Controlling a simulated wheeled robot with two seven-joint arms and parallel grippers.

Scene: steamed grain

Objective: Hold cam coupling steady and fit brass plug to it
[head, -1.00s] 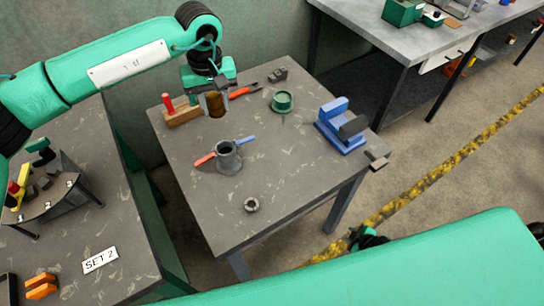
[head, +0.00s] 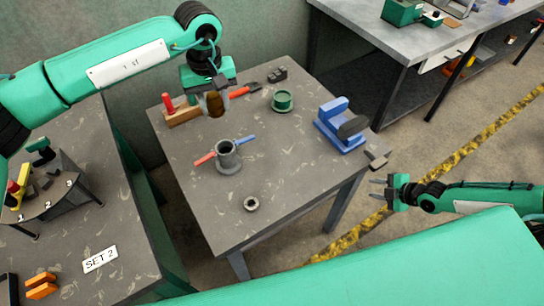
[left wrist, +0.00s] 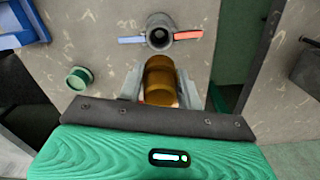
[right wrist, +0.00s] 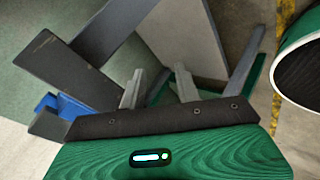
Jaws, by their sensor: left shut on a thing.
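The grey cam coupling (head: 228,157), with a red lever on one side and a blue lever on the other, stands upright on the middle table. It also shows in the left wrist view (left wrist: 159,38). My left gripper (head: 214,103) is shut on the brass plug (left wrist: 160,78) and holds it above the table, behind and apart from the coupling. My right gripper (head: 376,188) is open and empty, off the table's right side and away from the coupling. Its spread fingers (right wrist: 157,88) show in the right wrist view.
The table (head: 290,160) also bears a wooden block with a red peg (head: 184,115), a green cap (head: 282,101), a blue vise (head: 340,127) and a grey ring (head: 251,204). The vise and its handle (head: 377,160) stand near my right gripper. Table space right of the coupling is clear.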

